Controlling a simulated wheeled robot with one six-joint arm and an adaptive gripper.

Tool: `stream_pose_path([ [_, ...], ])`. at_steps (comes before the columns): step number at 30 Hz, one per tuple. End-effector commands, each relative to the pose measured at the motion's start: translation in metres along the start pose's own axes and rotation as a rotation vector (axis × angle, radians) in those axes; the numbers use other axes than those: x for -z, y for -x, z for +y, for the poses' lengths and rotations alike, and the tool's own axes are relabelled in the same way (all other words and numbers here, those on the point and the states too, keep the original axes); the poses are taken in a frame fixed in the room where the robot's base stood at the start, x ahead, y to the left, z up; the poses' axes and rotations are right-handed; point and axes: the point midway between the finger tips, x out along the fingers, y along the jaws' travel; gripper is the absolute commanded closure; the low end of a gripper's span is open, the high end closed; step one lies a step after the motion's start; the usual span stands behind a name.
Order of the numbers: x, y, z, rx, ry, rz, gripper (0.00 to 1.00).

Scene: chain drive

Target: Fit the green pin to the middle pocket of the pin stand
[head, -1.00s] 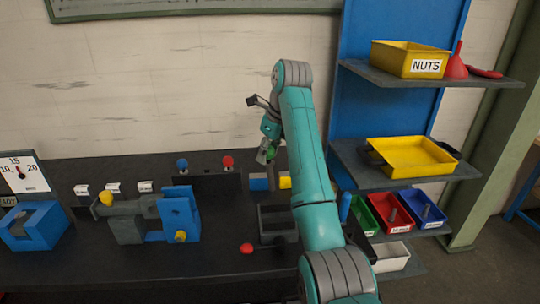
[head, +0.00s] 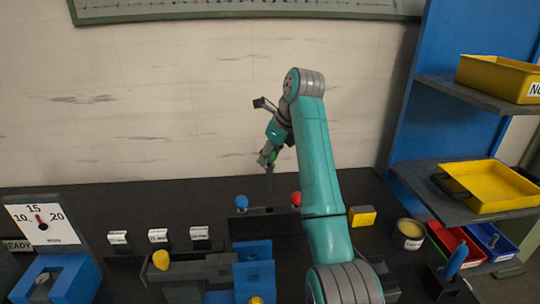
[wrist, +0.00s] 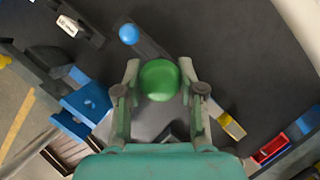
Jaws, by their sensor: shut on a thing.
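The green pin (wrist: 160,80) has its round head between my two fingers in the wrist view. My gripper (head: 268,158) is shut on it in the head view. The pin's dark shaft hangs down from the gripper, roughly upright. The pin stand (head: 265,222) is a dark block against the back of the bench, with a blue-headed pin (head: 241,202) at its left and a red-headed pin (head: 296,198) at its right. In the head view the green pin's lower end appears between these two, above the stand. The middle pocket itself cannot be made out. The green head hides part of the wrist view.
A blue bracket (head: 254,277) with a grey part stands in front of the stand. A yellow block (head: 362,215) lies to the right, near a round tin (head: 408,234). White labels (head: 158,236) stand to the left. Shelves with yellow trays (head: 487,187) rise at far right.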

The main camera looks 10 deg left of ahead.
Motion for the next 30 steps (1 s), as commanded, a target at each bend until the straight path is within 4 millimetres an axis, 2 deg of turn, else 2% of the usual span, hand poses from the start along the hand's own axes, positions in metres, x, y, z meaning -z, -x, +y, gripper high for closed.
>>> stream_pose_path([
  [14, 0.001, -0.001, 0.0, -0.002, 0.001, 0.003, 1.0],
  [30, 0.018, -0.037, 0.0, -0.002, 0.001, 0.004, 1.0],
])
